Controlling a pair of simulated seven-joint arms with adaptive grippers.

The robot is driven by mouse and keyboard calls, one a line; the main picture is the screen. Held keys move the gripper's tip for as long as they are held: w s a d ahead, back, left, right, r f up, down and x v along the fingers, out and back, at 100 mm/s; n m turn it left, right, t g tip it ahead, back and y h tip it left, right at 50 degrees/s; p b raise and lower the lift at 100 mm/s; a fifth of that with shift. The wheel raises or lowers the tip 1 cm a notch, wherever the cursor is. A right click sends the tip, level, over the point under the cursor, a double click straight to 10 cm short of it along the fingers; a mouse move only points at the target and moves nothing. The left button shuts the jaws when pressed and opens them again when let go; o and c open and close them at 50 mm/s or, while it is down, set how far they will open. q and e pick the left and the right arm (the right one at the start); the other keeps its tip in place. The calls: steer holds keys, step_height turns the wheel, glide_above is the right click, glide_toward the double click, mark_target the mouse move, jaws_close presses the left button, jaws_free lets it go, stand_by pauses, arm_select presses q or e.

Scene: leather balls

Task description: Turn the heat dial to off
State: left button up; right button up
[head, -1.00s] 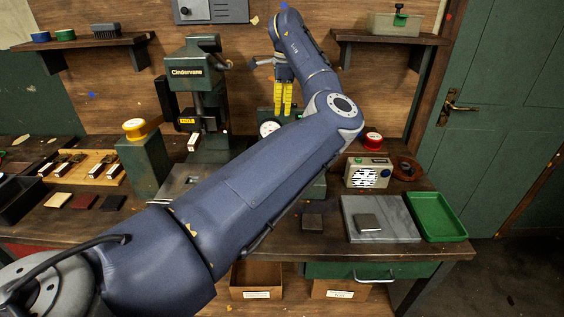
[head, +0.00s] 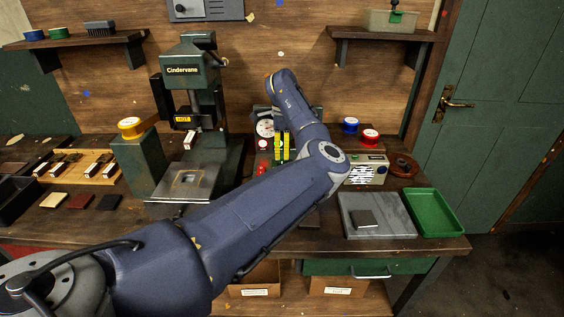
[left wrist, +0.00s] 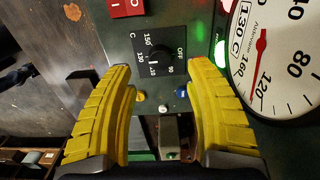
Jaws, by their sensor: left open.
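The heat dial (left wrist: 160,62) is a small black knob on a black plate, with temperature numbers and OFF printed around it. Its white mark seems to point toward the lower numbers near 110, not toward OFF. My left gripper (left wrist: 160,74) has two yellow ribbed fingers spread apart, with the dial seen between and just beyond their tips. Nothing is held. In the head view the left gripper (head: 281,147) points down at the dark green control box beside the white gauge (head: 265,129); the dial cannot be made out there.
In the wrist view, the large gauge (left wrist: 275,60) stands close to the right finger, and a red switch (left wrist: 126,8) lies beyond the dial. Small blue and yellow knobs sit near the fingertips.

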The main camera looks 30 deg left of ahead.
mark_target(282, 161)
arm_select(q)
steer(key=shift+f, duration=2.75)
jaws_close()
